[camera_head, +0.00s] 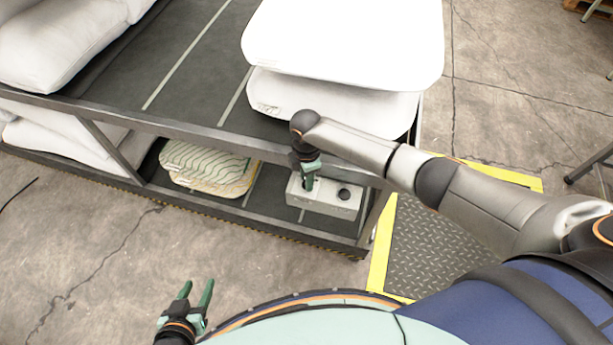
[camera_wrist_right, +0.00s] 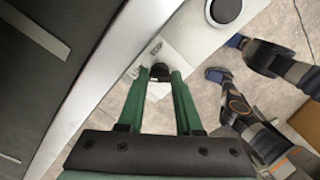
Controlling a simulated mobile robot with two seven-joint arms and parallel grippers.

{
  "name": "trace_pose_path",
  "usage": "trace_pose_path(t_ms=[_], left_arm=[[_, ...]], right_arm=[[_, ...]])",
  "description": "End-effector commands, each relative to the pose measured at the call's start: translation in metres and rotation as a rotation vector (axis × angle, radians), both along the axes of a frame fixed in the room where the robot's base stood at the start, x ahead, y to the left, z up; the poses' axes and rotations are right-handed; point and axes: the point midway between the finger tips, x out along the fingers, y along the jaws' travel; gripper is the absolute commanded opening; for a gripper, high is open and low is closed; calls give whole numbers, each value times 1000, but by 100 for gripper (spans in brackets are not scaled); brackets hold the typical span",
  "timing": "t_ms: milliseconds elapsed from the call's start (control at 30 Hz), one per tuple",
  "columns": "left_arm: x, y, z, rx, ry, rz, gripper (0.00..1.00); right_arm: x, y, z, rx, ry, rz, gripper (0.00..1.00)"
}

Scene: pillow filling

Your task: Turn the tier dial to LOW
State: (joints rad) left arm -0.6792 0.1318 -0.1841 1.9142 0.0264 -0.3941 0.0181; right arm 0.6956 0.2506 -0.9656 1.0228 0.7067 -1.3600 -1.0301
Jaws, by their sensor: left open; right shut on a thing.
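A pale grey control box (camera_head: 325,203) sits on the lower shelf level near the rack's right corner. My right gripper (camera_head: 309,183) reaches down to its left part. In the right wrist view, the green fingers of my right gripper (camera_wrist_right: 161,78) are on either side of a small black dial knob (camera_wrist_right: 160,70), shut on it. The dial's markings are too small to read, so its setting cannot be told. In the head view the dial is hidden by the fingers. My left gripper (camera_head: 197,292) is open and empty over the floor at the lower left.
A round black button (camera_head: 344,194) is on the box, right of the dial. White pillows (camera_head: 345,40) are stacked on the shelf above. Striped pillows (camera_head: 205,165) lie left of the box. The rack's metal beam (camera_head: 225,143) runs just above the box.

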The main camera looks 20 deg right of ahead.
Motion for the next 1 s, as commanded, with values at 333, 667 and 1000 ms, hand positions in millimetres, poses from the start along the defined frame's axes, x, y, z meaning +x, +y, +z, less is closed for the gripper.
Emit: trace_pose_path(t_ms=[333, 667, 1000], left_arm=[[0, 0, 0, 0, 0, 0, 50], [0, 0, 0, 0, 0, 0, 50], [0, 0, 0, 0, 0, 0, 50]], right_arm=[[1, 2, 1, 4, -2, 62, 0], [1, 2, 1, 4, -2, 64, 0], [0, 1, 0, 2, -1, 62, 64]])
